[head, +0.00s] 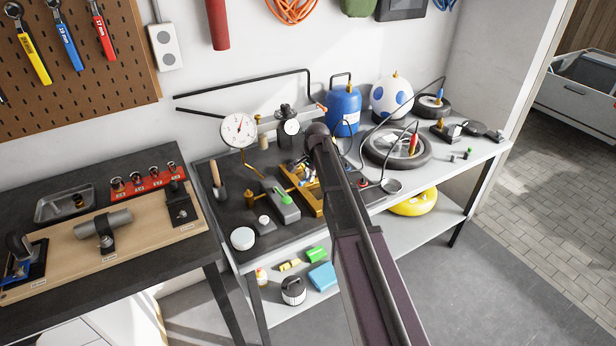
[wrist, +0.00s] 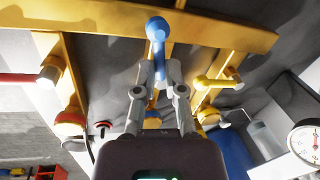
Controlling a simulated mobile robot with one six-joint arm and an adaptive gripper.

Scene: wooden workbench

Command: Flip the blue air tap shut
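The blue air tap (wrist: 156,36) shows in the wrist view as a round-ended lever at the top middle, in front of a yellow manifold (wrist: 215,32). My gripper (wrist: 159,68) has one finger on each side of the lever's shaft, with the round end beyond the fingertips. I cannot tell whether the fingers touch the shaft. In the head view the yellow manifold (head: 317,208) lies on the dark bench mat, partly behind my arm. My gripper and the blue tap are hard to make out there.
Another lever with a yellow round end (wrist: 204,82) stands close right of my gripper. A red lever (wrist: 18,77) is at the left. A dial gauge (head: 239,130), a blue tank (head: 343,108) and a tyre (head: 423,157) stand around the manifold.

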